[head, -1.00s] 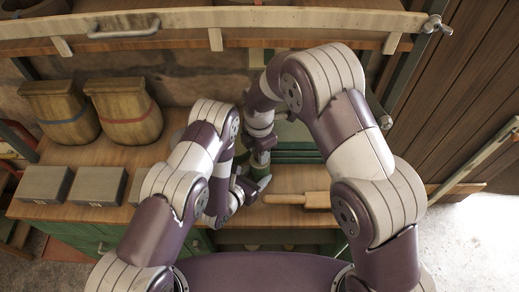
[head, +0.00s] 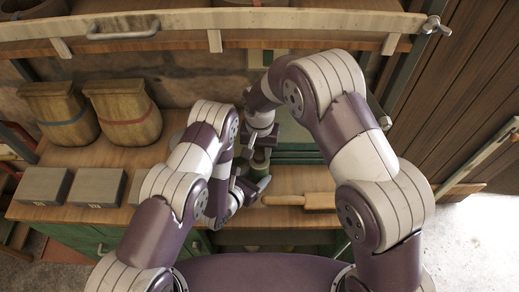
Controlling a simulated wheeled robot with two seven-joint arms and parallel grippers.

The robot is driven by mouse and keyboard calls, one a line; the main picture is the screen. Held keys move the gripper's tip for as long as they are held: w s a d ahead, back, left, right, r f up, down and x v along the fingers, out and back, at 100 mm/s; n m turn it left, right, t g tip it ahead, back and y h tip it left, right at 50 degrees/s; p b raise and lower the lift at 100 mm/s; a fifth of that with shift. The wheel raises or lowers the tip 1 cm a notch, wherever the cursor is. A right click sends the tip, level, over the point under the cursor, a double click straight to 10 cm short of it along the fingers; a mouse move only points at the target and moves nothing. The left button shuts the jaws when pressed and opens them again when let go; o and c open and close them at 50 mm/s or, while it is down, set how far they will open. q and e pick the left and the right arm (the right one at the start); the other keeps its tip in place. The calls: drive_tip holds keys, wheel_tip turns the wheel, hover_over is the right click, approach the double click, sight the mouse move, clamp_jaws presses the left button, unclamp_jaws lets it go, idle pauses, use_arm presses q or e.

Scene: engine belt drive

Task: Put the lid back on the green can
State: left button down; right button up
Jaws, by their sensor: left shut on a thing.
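The green can (head: 260,172) stands on the wooden bench in the middle of the head view, mostly hidden by my two grippers. My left gripper (head: 249,185) is at its near left side and is shut on it. My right gripper (head: 262,148) points down just above the can, at its top. Its fingers are small and dark, so I cannot tell whether they are open or shut. The lid cannot be made out; the top of the can is hidden by the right gripper.
A wooden rolling pin-like tool (head: 298,201) lies right of the can. Two wooden pots (head: 124,112) (head: 59,112) and grey blocks (head: 96,187) (head: 42,186) stand at left. A shelf rail (head: 230,17) runs across the back. The bench between pots and blocks is clear.

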drive_tip(key=o, duration=0.4)
drive_tip(key=shift+c, duration=0.2)
